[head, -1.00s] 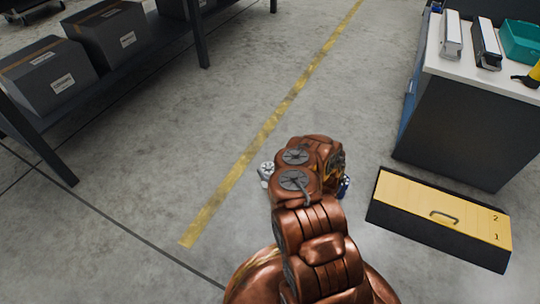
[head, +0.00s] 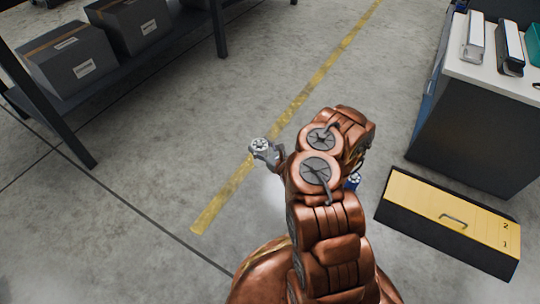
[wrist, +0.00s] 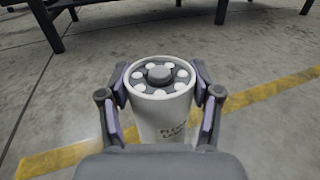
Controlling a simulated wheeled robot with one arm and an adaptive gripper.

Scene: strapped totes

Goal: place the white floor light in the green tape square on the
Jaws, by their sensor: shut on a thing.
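The white floor light (wrist: 163,115) is a white cylinder with a grey top, a ring of white round lamps and dark lettering on its side. It stands upright between the two fingers of my gripper (wrist: 161,90), which is shut on it. In the head view, the top of the light (head: 260,147) shows just left of my copper-coloured arm, over the yellow floor line. Its lower part is hidden in the wrist view, so I cannot tell its height above the floor. No green tape square shows in either view.
A yellow line (head: 300,102) runs across the concrete floor. A rack with dark boxes (head: 68,58) stands at upper left. A yellow-topped black box (head: 425,205) lies at right, before a white-topped cabinet (head: 495,85).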

